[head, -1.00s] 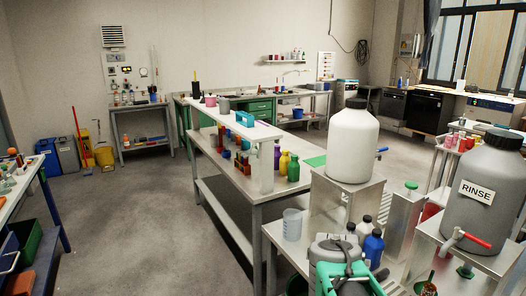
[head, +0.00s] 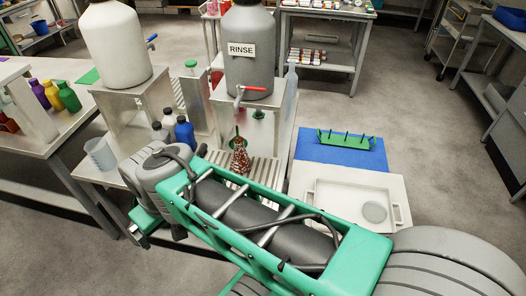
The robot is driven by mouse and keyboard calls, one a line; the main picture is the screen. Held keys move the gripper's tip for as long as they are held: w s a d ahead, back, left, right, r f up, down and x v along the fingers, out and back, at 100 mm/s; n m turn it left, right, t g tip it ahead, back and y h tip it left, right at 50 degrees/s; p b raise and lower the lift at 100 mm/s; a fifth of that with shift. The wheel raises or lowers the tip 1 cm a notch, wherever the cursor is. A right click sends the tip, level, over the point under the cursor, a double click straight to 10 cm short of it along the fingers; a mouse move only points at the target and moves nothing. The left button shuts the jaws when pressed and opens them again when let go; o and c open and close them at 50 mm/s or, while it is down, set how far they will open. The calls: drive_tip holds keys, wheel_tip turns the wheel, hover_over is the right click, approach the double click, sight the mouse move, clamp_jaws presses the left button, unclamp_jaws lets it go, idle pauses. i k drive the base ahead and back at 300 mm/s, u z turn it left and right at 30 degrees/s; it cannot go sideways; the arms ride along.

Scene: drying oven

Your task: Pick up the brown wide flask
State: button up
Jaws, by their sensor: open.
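A brown, cone-shaped flask (head: 240,160) stands on a slatted rack on the bench, below the tap of the grey RINSE container. My arm's green link crosses in front of the bench and hides part of the area near the flask's foot. My gripper (head: 143,230) is at the left end of my arm, low and left of the flask and well apart from it. It is open, and it is only partly visible behind my arm. I see nothing held in it.
The grey RINSE container (head: 249,70) and a white container (head: 115,45) stand on raised metal stands. A white tray (head: 330,215) and a blue mat (head: 312,148) lie to the right.

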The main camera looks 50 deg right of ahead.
sight(241, 163)
drive_tip(key=z, duration=1.3)
